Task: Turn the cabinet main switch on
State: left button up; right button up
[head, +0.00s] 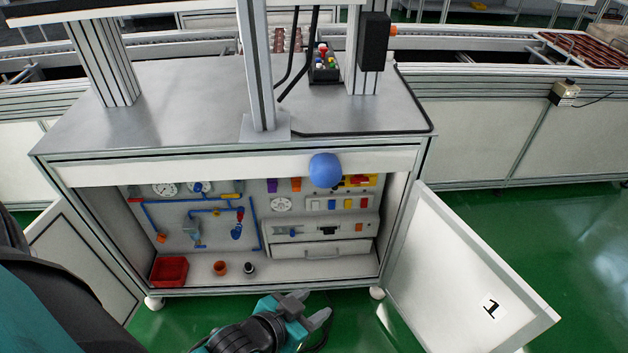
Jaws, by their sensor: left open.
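The cabinet (230,291) stands open under the metal worktop, with a panel of fittings inside. A red and yellow switch (361,181), likely the main switch, sits at the panel's upper right; it is small, and its on or off position cannot be told. A blue ball (325,170) shows in front of the cabinet's upper edge, just left of the switch, and covers part of the panel. My left gripper (309,307) is open and empty low in front of the cabinet, below the switch and apart from it. My right gripper is not in view.
The open right door (455,265), marked 1, swings out at right; the left door (82,262) is open too. A red bin (170,271) and small cups stand on the cabinet floor. Gauges, blue pipes and a drawer (322,250) fill the inside. Green floor lies in front.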

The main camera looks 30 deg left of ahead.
aim_at(358, 179)
jog(key=k+u, duration=0.15)
jog(key=u, duration=0.2)
jog(key=k+u, duration=0.3)
jog(key=i, duration=0.8)
